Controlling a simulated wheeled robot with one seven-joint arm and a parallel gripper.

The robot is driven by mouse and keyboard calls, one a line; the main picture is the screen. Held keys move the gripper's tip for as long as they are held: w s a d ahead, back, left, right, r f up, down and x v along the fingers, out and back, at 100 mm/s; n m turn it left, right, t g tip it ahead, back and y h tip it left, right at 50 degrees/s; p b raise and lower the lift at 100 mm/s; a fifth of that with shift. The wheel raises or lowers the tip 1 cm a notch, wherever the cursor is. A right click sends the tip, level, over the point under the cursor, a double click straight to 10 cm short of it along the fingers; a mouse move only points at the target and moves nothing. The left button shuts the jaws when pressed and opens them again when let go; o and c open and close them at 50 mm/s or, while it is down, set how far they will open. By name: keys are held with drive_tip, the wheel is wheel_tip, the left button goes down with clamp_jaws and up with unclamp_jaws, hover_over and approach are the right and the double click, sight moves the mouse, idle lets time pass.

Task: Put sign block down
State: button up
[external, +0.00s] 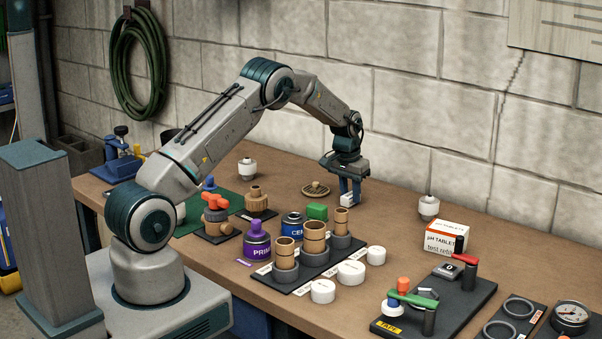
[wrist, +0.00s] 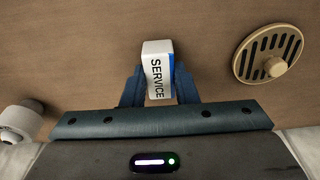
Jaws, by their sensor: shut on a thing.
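The sign block is a small white block with a blue edge and the word SERVICE; it shows between the fingers in the wrist view (wrist: 157,74) and at the fingertips in the external view (external: 346,199). My gripper (external: 349,196) is shut on it, with one blue finger on each side in the wrist view (wrist: 158,88). The gripper points down at the back of the wooden table (external: 395,240), near the wall. The block is at or just above the tabletop; I cannot tell whether it touches.
A round slotted drain cover (external: 315,189) lies left of the gripper; it also shows in the wrist view (wrist: 268,52). A white fitting (external: 429,207) and a pH tablets box (external: 446,238) stand to the right. A black rack (external: 290,288) with brown cylinders is in front. Bare tabletop surrounds the block.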

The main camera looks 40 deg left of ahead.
drive_tip(key=shift+f+b, duration=0.25)
drive_tip(key=shift+b, duration=0.05)
drive_tip(key=o, duration=1)
drive_tip(key=shift+r, duration=0.15)
